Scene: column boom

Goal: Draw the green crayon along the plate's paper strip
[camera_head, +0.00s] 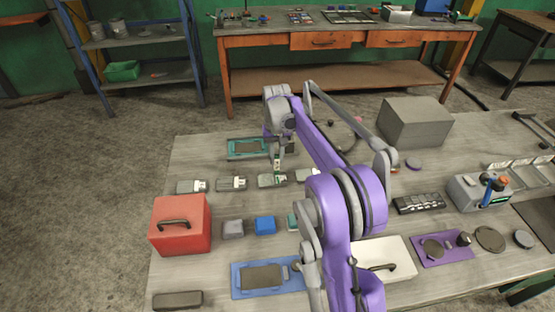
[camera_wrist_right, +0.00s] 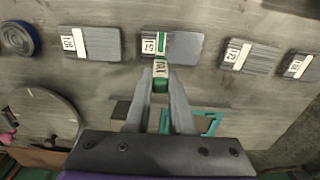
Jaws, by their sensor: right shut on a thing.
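My right gripper (camera_head: 277,160) is shut on the green crayon (camera_wrist_right: 160,86), which has a white printed wrapper. In the right wrist view the crayon sticks out beyond the fingertips (camera_wrist_right: 160,78). Its green end overlaps a grey plate (camera_wrist_right: 182,48) with a white paper strip (camera_wrist_right: 149,44); I cannot tell whether they touch. In the head view this plate (camera_head: 266,181) is the third from the left in a row of similar labelled grey plates, and the crayon (camera_head: 277,166) stands roughly upright above it. My left gripper is not in view.
A teal tray (camera_head: 232,149) lies just behind the gripper. A red box (camera_head: 181,225), small blocks (camera_head: 265,225) and a blue tray (camera_head: 240,290) are nearer. A grey box (camera_head: 416,122) stands at the back right. The left back table corner is clear.

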